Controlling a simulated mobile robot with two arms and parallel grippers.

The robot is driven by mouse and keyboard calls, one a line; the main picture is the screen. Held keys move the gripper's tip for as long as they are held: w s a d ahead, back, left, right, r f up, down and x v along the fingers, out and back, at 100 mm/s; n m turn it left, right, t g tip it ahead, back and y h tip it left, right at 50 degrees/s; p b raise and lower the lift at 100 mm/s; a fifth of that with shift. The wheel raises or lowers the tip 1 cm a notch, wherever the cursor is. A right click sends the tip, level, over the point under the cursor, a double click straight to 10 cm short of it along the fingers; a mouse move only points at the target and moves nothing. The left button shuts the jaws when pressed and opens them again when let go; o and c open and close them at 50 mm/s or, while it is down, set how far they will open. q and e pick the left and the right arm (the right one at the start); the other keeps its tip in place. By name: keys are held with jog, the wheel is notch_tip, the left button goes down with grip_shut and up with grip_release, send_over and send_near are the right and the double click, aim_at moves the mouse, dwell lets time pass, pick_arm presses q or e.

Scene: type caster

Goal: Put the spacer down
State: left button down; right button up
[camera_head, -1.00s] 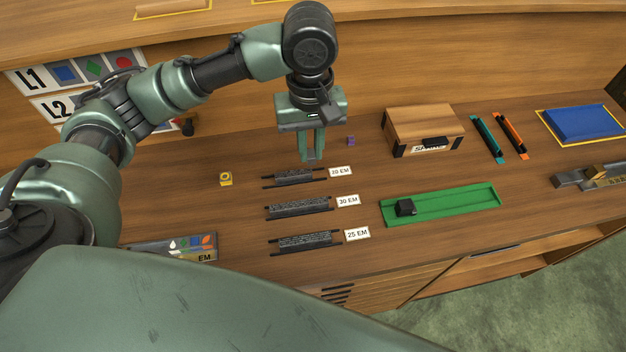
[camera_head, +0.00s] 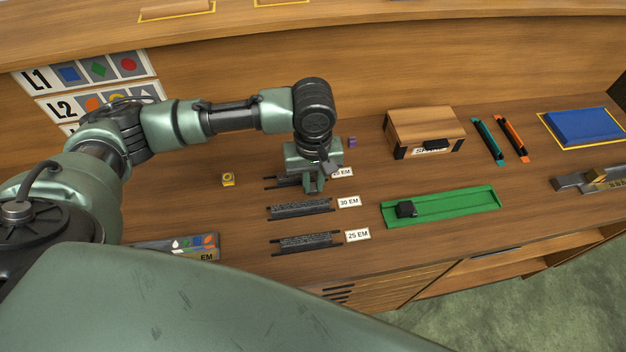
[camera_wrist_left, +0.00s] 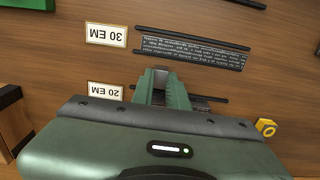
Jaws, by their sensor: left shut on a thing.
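My left gripper (camera_head: 314,188) is low over the 20 EM row (camera_head: 284,181), at the row's right end near its label (camera_head: 342,172). In the left wrist view the fingers (camera_wrist_left: 166,88) point down beside the 20 EM label (camera_wrist_left: 105,91), and the gripper body covers most of that row. The 30 EM row (camera_head: 300,208) and the 25 EM row (camera_head: 306,242) lie nearer the front, each with dark type between black rails. My right gripper is not in view.
A green tray (camera_head: 455,203) with a black block (camera_head: 405,209) lies to the right. A wooden box (camera_head: 425,130) stands behind it. A small yellow piece (camera_head: 228,180) lies left of the rows, and a purple piece (camera_head: 352,141) lies behind.

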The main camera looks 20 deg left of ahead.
pick_arm(q)
jog(key=c, duration=1.4)
grip_release()
jog(key=shift+f, duration=0.1)
